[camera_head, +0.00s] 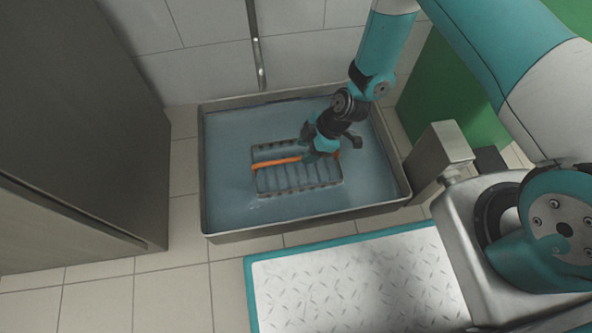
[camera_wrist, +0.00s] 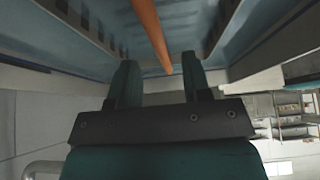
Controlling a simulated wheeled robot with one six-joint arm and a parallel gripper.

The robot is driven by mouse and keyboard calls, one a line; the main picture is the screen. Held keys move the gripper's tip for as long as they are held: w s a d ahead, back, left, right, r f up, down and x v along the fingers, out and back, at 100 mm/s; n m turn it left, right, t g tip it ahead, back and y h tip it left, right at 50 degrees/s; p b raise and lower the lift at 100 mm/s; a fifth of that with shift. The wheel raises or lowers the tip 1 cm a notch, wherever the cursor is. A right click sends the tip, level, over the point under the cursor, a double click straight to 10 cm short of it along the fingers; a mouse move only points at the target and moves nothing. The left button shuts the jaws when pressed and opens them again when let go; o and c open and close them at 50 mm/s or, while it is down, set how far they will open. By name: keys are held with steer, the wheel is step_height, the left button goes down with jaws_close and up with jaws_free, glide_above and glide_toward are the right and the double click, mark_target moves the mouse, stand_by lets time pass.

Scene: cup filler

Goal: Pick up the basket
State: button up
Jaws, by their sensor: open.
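The basket (camera_head: 298,178) is grey-blue with slotted sides and sits in the shallow water of a metal basin (camera_head: 225,236). Its orange handle (camera_head: 275,162) runs lengthwise across its middle. My gripper (camera_head: 318,154) is over the right part of the basket, at the handle, and hides part of both. In the wrist view, my gripper (camera_wrist: 158,68) has its two dark fingers apart. The orange handle (camera_wrist: 150,32) runs between and beyond the fingers there, with a gap on each side. The basket's inner walls (camera_wrist: 85,30) flank it. Contact with the handle cannot be told.
A grey cabinet (camera_head: 70,110) stands left of the basin. A tiled wall (camera_head: 195,60) with a vertical metal pipe (camera_head: 257,45) is behind it. A metal post (camera_head: 440,155) and a green panel (camera_head: 455,90) are at the right.

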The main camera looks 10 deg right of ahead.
mark_target(296, 158)
steer(key=shift+b+x, duration=2.5)
steer(key=shift+x, duration=0.3)
steer(key=shift+a+r, duration=0.15)
jaws_close()
